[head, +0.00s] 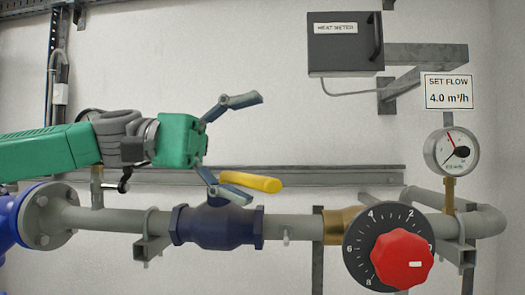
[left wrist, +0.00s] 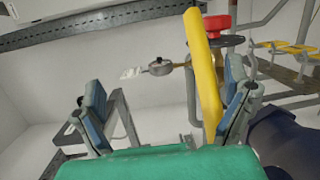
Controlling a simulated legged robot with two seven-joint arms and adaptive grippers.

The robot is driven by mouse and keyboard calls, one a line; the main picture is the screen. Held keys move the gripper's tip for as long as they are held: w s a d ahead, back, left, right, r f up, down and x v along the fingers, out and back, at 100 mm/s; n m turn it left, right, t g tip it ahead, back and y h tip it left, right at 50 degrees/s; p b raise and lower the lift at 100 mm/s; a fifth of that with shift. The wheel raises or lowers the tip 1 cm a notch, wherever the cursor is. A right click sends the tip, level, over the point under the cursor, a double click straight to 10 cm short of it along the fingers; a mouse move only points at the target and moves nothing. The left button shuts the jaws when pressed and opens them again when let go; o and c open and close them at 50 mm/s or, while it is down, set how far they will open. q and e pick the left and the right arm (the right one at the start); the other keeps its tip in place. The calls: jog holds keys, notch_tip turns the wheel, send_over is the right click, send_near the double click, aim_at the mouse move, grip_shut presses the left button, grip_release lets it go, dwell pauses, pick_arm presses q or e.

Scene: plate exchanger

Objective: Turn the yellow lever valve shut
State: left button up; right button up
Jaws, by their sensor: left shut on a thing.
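The yellow lever (head: 252,182) sits above the dark blue valve body (head: 215,228) and points right, roughly along the pipe. My left gripper (head: 230,146) is above the valve, its fingers wide apart. The upper finger stands in free air; the lower one is at the lever's left end. In the left wrist view the lever (left wrist: 207,75) rises along the inner side of the right finger, with a wide gap to the left finger. My right gripper is not in view.
A red knob (head: 403,260) on a numbered dial stands right of the valve. A round gauge (head: 451,152) sits under a flow sign reading 4.0 m³/h (head: 449,92). A heat meter box (head: 345,42) hangs above.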

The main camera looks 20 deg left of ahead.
pick_arm(q)
jog(key=a+r, duration=0.1)
jog(key=s+a, duration=0.1)
jog(key=shift+s+a+r, duration=0.2)
jog(key=shift+a+r, duration=0.1)
jog(key=shift+r, duration=0.1)
jog(key=shift+a+p, duration=0.3)
jog(key=shift+a, duration=0.1)
jog(key=shift+c, duration=0.5)
jog(key=shift+w+a+f, duration=0.1)
jog(key=shift+w+a, duration=0.05)
jog(key=shift+a, duration=0.25)
jog(key=shift+c, duration=0.6)
jog(key=shift+a+p, duration=0.15)
jog(key=shift+p, duration=0.3)
jog(key=shift+c, duration=0.5)
jog(key=shift+s+a, duration=0.2)
jog(key=shift+a, duration=0.1)
jog(key=c, duration=0.5)
jog(key=s+a+p, duration=0.2)
jog(key=a, duration=0.7)
jog(key=shift+a+f, duration=0.2)
jog(key=shift+f, duration=0.15)
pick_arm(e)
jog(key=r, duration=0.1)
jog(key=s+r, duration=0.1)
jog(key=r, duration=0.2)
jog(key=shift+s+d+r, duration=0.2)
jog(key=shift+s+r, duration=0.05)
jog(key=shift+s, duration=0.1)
